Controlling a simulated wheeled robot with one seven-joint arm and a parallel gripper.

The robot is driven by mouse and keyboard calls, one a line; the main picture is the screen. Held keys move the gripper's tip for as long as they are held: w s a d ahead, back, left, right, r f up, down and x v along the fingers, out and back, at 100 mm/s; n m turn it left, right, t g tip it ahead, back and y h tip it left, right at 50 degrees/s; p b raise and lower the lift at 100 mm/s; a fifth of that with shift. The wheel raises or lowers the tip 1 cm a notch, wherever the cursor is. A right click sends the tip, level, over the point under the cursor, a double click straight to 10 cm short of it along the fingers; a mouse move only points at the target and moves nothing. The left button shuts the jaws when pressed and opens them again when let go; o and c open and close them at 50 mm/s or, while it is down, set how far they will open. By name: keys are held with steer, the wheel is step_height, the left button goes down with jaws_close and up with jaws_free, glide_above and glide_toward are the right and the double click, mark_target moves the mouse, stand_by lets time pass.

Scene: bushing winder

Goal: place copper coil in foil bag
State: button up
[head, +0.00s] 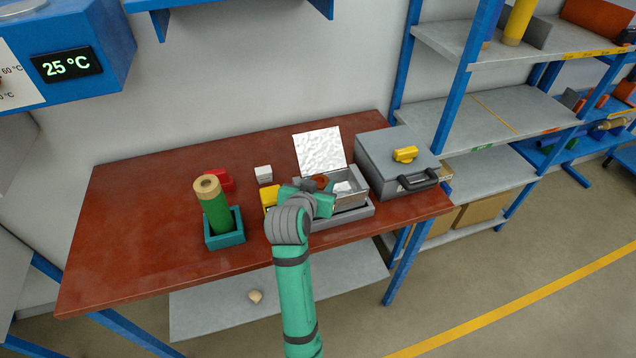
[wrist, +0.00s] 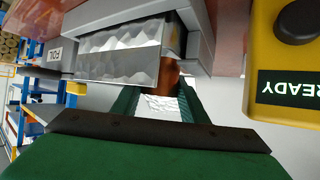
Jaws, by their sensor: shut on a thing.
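The copper coil (head: 319,181) is a brown-orange piece at my gripper (head: 322,190), largely hidden by it in the head view. In the wrist view the coil (wrist: 169,78) shows between the green fingers of my gripper (wrist: 160,95), which is shut on it. The foil bag (head: 350,197) is a silver, crinkled, box-like pouch in a grey tray, with a bright flap (head: 319,149) standing up behind. In the wrist view the bag (wrist: 120,55) lies right by the coil. I cannot tell whether the coil is inside its mouth.
The grey tray (wrist: 205,50) bears a FOIL label. A yellow READY device (wrist: 292,60) stands close beside my gripper. A grey case (head: 385,165) stands right of the tray. A teal holder (head: 225,240) with a green roll (head: 214,210) stands left. The table's left side is clear.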

steer(key=o, duration=1.1)
steer(key=shift+r, duration=0.1)
steer(key=shift+w+r, duration=0.1)
steer(key=shift+r, duration=0.15)
steer(key=v, duration=1.2)
steer(key=shift+r, duration=0.3)
